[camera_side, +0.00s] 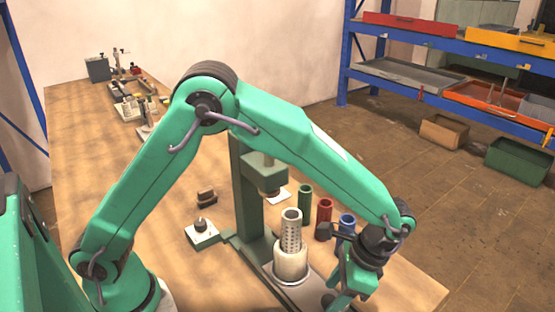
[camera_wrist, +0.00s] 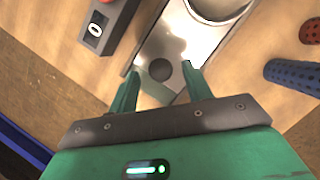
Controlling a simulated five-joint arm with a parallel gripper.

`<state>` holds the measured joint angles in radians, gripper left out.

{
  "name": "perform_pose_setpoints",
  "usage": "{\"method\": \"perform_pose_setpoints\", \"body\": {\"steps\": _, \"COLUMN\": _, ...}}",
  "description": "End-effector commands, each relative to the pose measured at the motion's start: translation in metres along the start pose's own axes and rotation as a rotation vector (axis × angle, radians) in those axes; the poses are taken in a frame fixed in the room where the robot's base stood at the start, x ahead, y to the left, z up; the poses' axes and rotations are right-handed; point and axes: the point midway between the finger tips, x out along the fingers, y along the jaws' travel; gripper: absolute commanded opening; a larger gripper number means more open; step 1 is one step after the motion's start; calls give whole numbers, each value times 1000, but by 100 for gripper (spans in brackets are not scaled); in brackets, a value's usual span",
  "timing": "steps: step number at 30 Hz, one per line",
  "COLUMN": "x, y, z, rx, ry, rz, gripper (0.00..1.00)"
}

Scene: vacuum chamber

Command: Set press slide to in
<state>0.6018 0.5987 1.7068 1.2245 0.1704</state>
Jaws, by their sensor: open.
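The green press (camera_side: 248,190) stands on the bench, with its head above a pale metal slide. The slide (camera_wrist: 205,42) shows in the wrist view as a bright metal plate with a dark round knob (camera_wrist: 160,69) near its end. A white cup holding a perforated metal tube (camera_side: 291,232) stands on the slide, in front of the press column rather than directly under the head. My gripper (camera_wrist: 161,71) is open and empty, its fingers on either side of the knob in the picture. I cannot tell whether they touch it. In the side view my gripper (camera_side: 345,292) is low at the slide's near end.
Green (camera_side: 305,203), red (camera_side: 324,210) and blue (camera_side: 347,222) tubes stand right of the press. Shelves (camera_side: 450,60) stand behind.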

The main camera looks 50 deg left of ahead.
Motion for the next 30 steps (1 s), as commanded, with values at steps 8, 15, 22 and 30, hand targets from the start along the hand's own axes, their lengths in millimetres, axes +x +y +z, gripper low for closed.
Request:
{"method": "perform_pose_setpoints", "body": {"steps": 8, "x": -37, "y": 0, "z": 0, "rx": 0, "ry": 4, "rz": -1, "gripper": 50}}
{"method": "perform_pose_setpoints", "body": {"steps": 15, "x": -60, "y": 0, "z": 0, "rx": 1, "ry": 1, "rz": 0, "gripper": 50}}
{"method": "perform_pose_setpoints", "body": {"steps": 22, "x": -65, "y": 0, "z": 1, "rx": 1, "ry": -1, "rz": 0, "gripper": 50}}
{"method": "perform_pose_setpoints", "body": {"steps": 30, "x": -65, "y": 0, "z": 1, "rx": 1, "ry": 5, "rz": -1, "gripper": 50}}
